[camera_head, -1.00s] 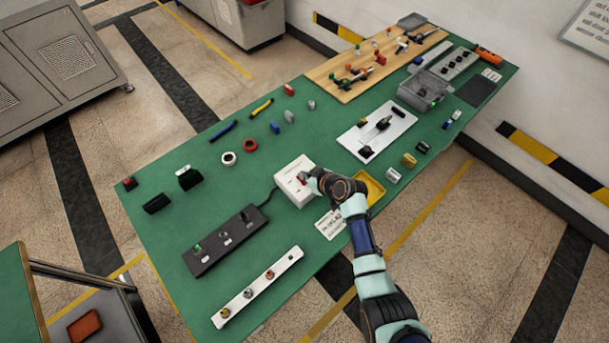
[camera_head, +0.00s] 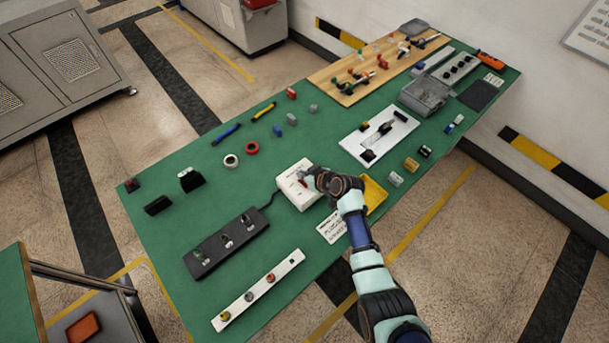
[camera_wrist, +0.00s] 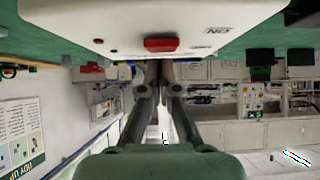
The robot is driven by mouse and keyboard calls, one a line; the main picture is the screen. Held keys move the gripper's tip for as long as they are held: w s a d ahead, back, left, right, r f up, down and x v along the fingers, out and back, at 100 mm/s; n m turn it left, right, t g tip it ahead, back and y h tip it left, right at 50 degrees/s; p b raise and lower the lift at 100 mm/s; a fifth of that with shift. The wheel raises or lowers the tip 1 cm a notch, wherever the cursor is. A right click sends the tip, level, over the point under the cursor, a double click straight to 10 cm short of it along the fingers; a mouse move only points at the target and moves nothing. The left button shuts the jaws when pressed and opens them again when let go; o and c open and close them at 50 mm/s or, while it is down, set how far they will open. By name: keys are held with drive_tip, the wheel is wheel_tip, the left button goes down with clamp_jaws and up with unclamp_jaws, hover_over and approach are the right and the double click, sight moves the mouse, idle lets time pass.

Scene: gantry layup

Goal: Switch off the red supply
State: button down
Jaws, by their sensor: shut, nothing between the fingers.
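A white box (camera_head: 293,188) with a red switch (camera_head: 302,182) stands on the green table, and a cable runs from it to a black strip (camera_head: 227,243). In the wrist view, the white box (camera_wrist: 130,20) fills the top, with its red rocker (camera_wrist: 160,44) near the edge facing me. My gripper (camera_head: 308,175) is at the box's right side, close to the switch. In the wrist view, my gripper's fingers (camera_wrist: 160,68) are together and empty, just below the red rocker. Whether they touch it I cannot tell.
A yellow tray (camera_head: 374,193) and a printed card (camera_head: 331,227) lie close to my arm. A white plate with black parts (camera_head: 365,153) and a grey box (camera_head: 425,95) stand farther right. A white strip with round knobs (camera_head: 258,289) lies at the front.

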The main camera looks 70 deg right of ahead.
wheel_tip(320, 180, up, 5)
drive_tip(key=p, duration=0.3)
drive_tip(key=shift+r+p, duration=0.2)
drive_tip(key=shift+p, duration=0.2)
drive_tip(key=r+p+v, duration=0.1)
drive_tip(key=v, duration=0.7)
drive_tip(key=shift+w+r, duration=0.2)
drive_tip(key=shift+d, duration=0.1)
